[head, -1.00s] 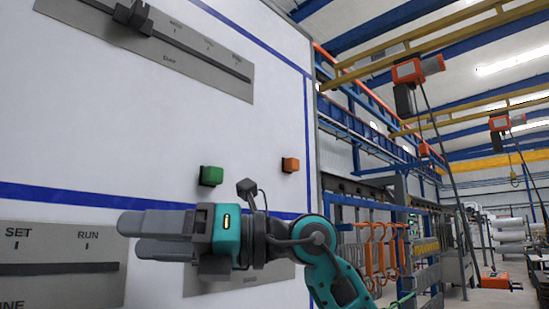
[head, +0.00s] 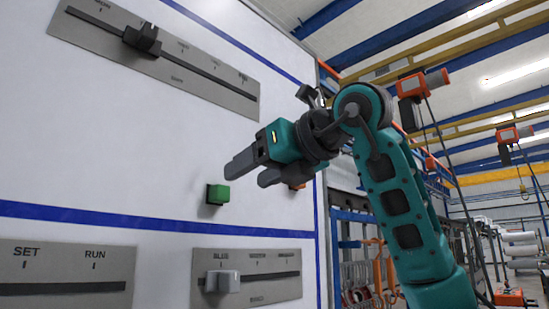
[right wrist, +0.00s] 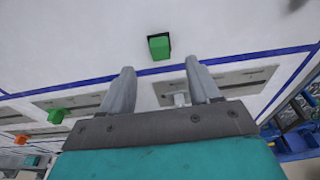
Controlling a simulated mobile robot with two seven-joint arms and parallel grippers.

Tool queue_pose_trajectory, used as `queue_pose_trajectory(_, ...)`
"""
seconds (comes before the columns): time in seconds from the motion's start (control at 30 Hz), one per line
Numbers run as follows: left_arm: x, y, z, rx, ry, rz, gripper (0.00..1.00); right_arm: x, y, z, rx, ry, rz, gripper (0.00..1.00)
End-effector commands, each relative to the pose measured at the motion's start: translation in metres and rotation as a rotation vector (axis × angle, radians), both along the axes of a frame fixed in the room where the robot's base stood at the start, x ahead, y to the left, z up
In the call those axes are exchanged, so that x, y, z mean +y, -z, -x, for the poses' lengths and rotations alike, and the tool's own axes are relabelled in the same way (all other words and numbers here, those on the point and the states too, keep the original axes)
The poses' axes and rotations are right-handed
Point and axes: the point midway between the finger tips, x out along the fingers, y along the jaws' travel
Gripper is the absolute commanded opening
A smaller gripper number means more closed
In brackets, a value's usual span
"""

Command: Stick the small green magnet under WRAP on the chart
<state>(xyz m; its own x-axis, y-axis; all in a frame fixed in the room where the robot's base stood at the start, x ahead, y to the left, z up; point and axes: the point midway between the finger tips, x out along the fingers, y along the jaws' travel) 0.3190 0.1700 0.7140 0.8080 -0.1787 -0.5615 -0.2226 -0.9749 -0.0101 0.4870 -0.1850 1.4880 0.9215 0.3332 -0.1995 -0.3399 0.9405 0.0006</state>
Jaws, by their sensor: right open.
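A small green magnet (head: 218,194) sits on the white chart (head: 130,170), just above a blue line in the head view. It also shows in the right wrist view (right wrist: 159,46), ahead of the fingertips and between their lines. My right gripper (head: 248,173) is open and empty, above and right of the magnet and apart from it, its fingers pointing left and slightly down. Both fingers also show in the right wrist view (right wrist: 159,74). A second green block (right wrist: 56,116) shows at left in that view. No WRAP label is readable. My left gripper is not in view.
An orange block (head: 298,187) is mostly hidden behind my right gripper. Grey slotted panels lie above (head: 200,72) and below (head: 285,262); the upper has a dark slider (head: 142,40), the lower a pale one (head: 222,281). Bare chart surrounds the green magnet.

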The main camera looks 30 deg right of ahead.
Motion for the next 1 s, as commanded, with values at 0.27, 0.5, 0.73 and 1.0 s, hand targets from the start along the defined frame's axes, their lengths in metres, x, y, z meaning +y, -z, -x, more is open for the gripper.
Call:
queue_pose_trajectory(0.27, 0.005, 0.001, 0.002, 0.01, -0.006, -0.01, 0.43, 0.018, 0.01, -0.047, 0.004, -0.003, 0.0, 0.62)
queue_pose_trajectory(0.5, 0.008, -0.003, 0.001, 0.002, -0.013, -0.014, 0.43, 0.024, 0.014, -0.065, 0.002, -0.002, -0.001, 0.62)
queue_pose_trajectory(0.73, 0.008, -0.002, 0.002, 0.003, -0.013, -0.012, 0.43, 0.025, 0.015, -0.067, 0.0, -0.002, 0.001, 0.62)
queue_pose_trajectory(1.0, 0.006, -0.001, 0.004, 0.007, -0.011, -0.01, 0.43, 0.025, 0.015, -0.067, 0.0, -0.002, 0.0, 0.44)
